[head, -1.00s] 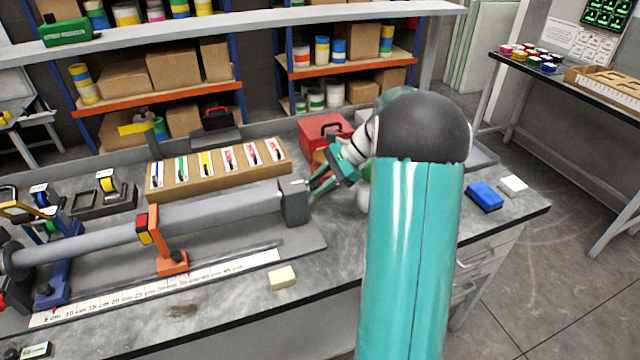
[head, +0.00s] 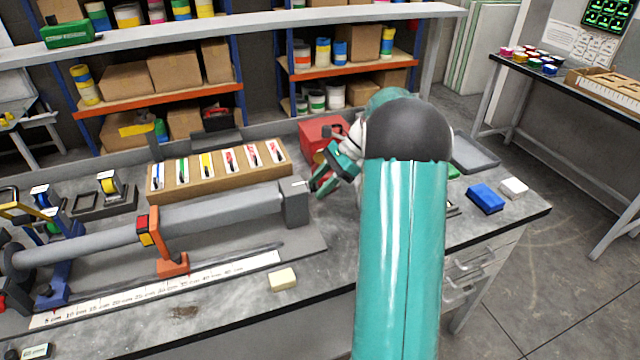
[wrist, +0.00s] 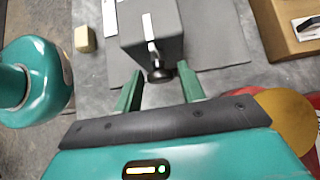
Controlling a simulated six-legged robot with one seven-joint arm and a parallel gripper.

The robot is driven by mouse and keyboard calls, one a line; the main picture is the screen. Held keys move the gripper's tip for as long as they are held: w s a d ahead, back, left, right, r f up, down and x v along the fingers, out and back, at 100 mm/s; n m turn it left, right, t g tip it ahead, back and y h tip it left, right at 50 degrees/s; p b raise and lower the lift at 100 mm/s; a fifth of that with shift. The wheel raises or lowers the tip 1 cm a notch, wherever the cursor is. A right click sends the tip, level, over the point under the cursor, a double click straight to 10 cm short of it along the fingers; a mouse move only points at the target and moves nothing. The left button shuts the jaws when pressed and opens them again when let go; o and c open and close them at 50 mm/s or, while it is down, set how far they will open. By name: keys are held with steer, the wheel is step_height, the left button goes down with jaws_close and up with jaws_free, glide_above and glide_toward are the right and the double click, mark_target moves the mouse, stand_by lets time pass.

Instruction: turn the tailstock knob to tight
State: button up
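The grey tailstock block (head: 293,206) stands at the right end of the long grey tube fixture on the bench. In the wrist view the tailstock (wrist: 150,32) has a dark round knob (wrist: 159,75) on its near face and a pale bar (wrist: 150,27) above the knob. My gripper (wrist: 160,72) is open, with one green finger on each side of the knob. Gaps show between the fingers and the knob. In the head view my gripper (head: 315,183) is just right of the tailstock, and the knob cannot be made out there.
A red toolbox (head: 322,133) stands behind my gripper. A wooden rack of coloured cards (head: 218,170) lies behind the tube. A cream block (head: 282,279) sits in front of the tailstock. An orange clamp (head: 170,262) stands along the tube. A blue block (head: 486,198) lies at right.

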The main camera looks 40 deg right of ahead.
steer(key=shift+o, duration=0.4)
steer(key=v, duration=1.3)
steer(key=shift+d+r, duration=0.2)
steer(key=shift+r, duration=0.1)
steer(key=s+a+r+n+h, duration=0.3)
steer(key=a+n, duration=0.1)
steer(key=a, duration=0.7)
steer(key=s+a+r+n+h, duration=0.2)
steer(key=a+r+n, duration=0.25)
steer(key=a, duration=0.65)
steer(key=s+a+f+n+t+h, duration=0.1)
steer(key=s+a+f+n+h, duration=0.1)
steer(key=s+a+n, duration=0.4)
steer(key=s+a+f+n+t+h, duration=0.1)
steer(key=s+a+f+n+t, duration=0.1)
steer(key=s+a+n, duration=0.4)
steer(key=s+f, duration=0.1)
steer(key=s, duration=0.2)
steer(key=shift+a+f+h, duration=0.3)
steer(key=shift+f+h, duration=0.05)
steer(key=shift+h, duration=0.05)
